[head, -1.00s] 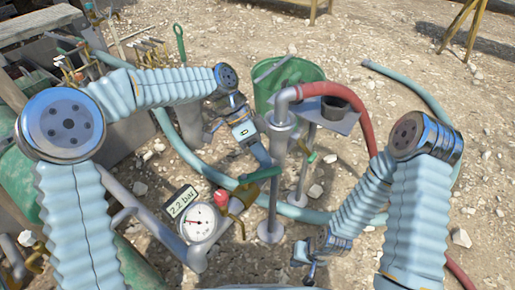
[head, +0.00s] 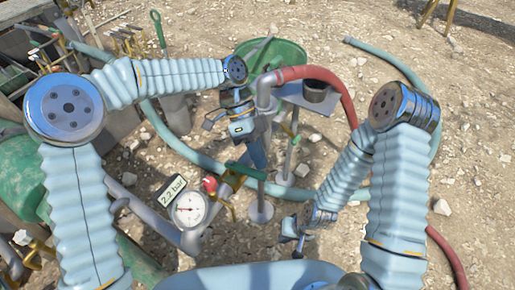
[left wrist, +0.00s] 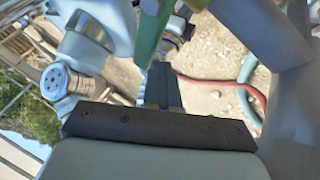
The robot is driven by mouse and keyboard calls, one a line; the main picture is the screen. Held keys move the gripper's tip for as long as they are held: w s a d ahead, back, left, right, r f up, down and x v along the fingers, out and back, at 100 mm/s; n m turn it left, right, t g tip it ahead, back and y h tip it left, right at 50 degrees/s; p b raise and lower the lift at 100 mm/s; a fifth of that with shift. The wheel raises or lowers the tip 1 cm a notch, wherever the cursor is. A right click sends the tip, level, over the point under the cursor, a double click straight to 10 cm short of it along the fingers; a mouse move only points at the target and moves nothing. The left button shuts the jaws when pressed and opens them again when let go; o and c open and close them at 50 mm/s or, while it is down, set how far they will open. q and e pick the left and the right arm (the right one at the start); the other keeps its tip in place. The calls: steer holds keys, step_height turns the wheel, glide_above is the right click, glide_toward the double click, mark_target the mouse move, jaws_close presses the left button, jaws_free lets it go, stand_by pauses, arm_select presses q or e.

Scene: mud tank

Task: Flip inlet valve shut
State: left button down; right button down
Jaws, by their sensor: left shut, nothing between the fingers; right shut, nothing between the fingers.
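A green lever (head: 247,171) sits on the brass valve (head: 232,184) of the low grey pipe, beside the pressure gauge (head: 188,209), in the head view. The lever points right, sloping slightly down toward the standpipe. My left gripper (head: 259,164) is shut and empty, its tips close above the lever's right part. I cannot tell whether they touch. In the left wrist view, a green bar (left wrist: 152,30) passes just beyond the shut fingers (left wrist: 161,84). My right gripper (head: 299,246) is shut and empty, low at the right, apart from the pipes.
A grey standpipe (head: 264,118) with a red hose (head: 322,76) stands beside my left gripper. Another small green lever (head: 295,140) is on a post to its right. A green tub (head: 285,57) is behind. A pale blue hose (head: 192,157) curves over stony ground.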

arm_select(q)
steer(key=shift+s+m+y, duration=0.3)
steer(key=shift+m, duration=0.2)
stand_by(0.3)
steer(key=p+v, duration=0.2)
steer(key=v, duration=1.1)
steer(key=shift+w+r, duration=0.2)
steer(key=shift+w, duration=0.2)
